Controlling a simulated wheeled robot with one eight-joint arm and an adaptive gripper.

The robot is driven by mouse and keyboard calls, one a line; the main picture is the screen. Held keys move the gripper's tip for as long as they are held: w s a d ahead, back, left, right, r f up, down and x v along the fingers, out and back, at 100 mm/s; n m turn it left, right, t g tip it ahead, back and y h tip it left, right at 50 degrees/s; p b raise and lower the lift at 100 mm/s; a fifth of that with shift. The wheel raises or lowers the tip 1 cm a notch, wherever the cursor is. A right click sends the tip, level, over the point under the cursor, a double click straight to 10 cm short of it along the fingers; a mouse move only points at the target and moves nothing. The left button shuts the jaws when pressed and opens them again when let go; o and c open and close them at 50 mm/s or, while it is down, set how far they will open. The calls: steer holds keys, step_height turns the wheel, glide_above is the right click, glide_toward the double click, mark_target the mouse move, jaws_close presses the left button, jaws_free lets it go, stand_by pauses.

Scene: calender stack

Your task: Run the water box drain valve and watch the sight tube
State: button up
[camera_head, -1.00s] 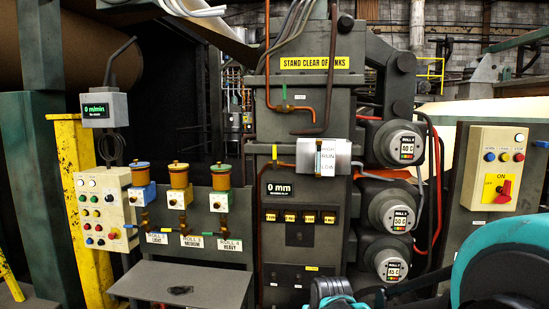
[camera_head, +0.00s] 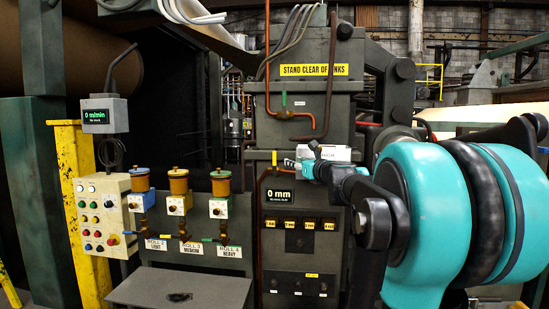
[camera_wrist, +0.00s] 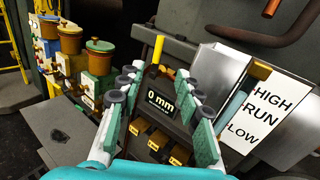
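The silver water box (camera_head: 338,153) is on the dark machine front, partly behind my arm in the head view. Its metal face (camera_wrist: 218,78) and white HIGH/RUN/LOW label (camera_wrist: 258,118) show at the right of the wrist view. A pale, bluish tube (camera_wrist: 231,108) beside the label looks like the sight tube; I cannot read its level. A yellow lever (camera_head: 274,157), apparently the drain valve handle, stands upright left of the box; it also shows in the wrist view (camera_wrist: 158,49). My gripper (camera_wrist: 158,80) is open and empty, with the lever beyond its fingertips.
A 0 mm display (camera_head: 280,194) is below the lever. A bent brown pipe (camera_head: 331,80) hangs above the box. My arm covers the right side.

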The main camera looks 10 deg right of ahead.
mark_target(275, 156)
steer(key=x, duration=1.7)
steer(key=shift+a+f, duration=0.1)
steer(key=shift+a, duration=0.05)
jaws_close()
